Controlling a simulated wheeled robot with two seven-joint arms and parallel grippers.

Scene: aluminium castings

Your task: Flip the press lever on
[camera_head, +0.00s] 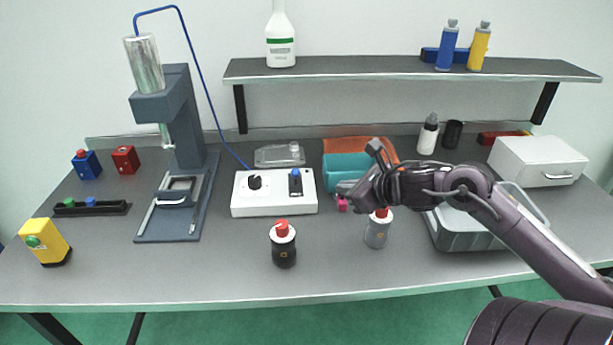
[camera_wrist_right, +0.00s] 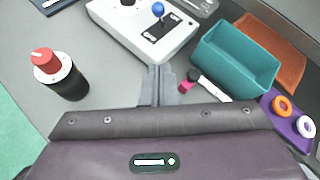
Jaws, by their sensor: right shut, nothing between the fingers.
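The press (camera_head: 186,120) stands at the left of the table, joined by a blue cable to a white control box (camera_head: 274,208). The box has a black knob (camera_head: 254,182) and a blue-tipped lever (camera_head: 295,181) on a dark plate. In the right wrist view the lever (camera_wrist_right: 159,12) stands at the top, ahead of my fingers. My right gripper (camera_head: 346,188) is shut and empty, to the right of the box and apart from it; its fingertips (camera_wrist_right: 158,72) show in the wrist view. My left gripper is not in view.
The front middle table is mostly clear.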

